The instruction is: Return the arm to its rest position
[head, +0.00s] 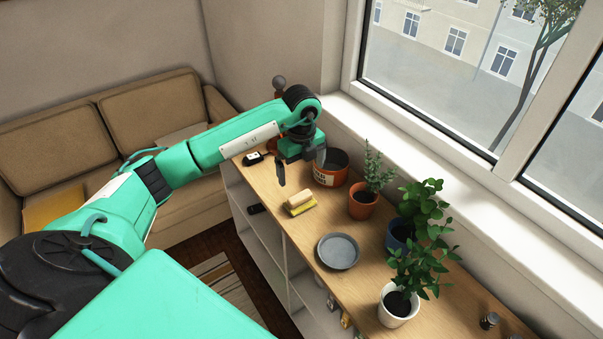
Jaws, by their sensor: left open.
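My left arm comes in from the left and reaches out over a wooden-topped shelf (292,232) under the window. My left gripper (301,172) hangs from the arm's end with its fingers apart, pointing down, above the far part of the shelf top. Nothing shows between the fingers. An orange tin (326,177) with a dark inside stands just right of the gripper. A brush with a wooden back and yellow bristles (299,203) lies in front of and below it. My right gripper is not in view.
A grey dish (338,251) and potted plants in an orange pot (362,205), a blue pot (399,236) and a white pot (397,306) stand along the shelf. A small dark item (252,159) lies at the far end. A brown sofa (148,120) stands left.

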